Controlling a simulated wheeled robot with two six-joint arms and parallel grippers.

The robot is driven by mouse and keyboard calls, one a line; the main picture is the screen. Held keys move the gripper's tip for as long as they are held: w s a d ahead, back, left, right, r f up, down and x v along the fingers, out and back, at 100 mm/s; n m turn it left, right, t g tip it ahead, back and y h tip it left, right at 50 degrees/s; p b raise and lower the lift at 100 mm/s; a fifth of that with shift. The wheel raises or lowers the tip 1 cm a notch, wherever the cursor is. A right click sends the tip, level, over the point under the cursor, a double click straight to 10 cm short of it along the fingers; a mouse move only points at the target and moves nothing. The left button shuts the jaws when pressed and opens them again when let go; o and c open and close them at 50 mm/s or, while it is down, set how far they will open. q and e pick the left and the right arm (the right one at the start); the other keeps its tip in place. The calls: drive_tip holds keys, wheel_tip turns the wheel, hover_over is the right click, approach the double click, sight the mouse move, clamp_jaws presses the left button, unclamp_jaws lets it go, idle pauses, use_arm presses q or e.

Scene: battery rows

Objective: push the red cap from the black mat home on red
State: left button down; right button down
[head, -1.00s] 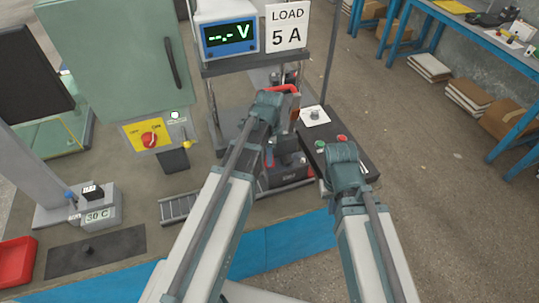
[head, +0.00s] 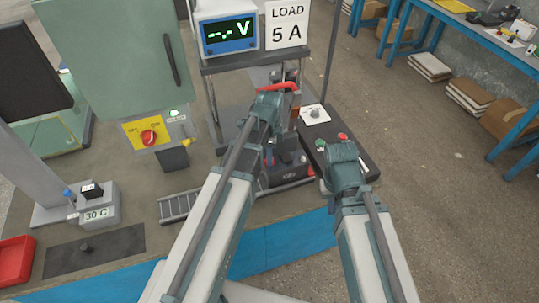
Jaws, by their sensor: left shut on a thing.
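The battery (head: 285,174) is partly hidden below the arm. My right gripper (head: 342,170) is right of the battery, its fingers hidden.
A voltmeter (head: 229,35) reading dashes and a LOAD 5 A sign (head: 286,25) stand above the battery. A button panel (head: 345,145) is close to my right gripper. A green cabinet (head: 110,65) and a red tray (head: 15,262) are at left.

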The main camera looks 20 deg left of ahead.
use_arm(q)
drive_tip(key=shift+c, duration=0.3)
unclamp_jaws()
drive_tip(key=shift+r, duration=0.1)
idle(0.4)
drive_tip(key=shift+r+p, duration=3.4)
drive_tip(key=shift+p, duration=0.15)
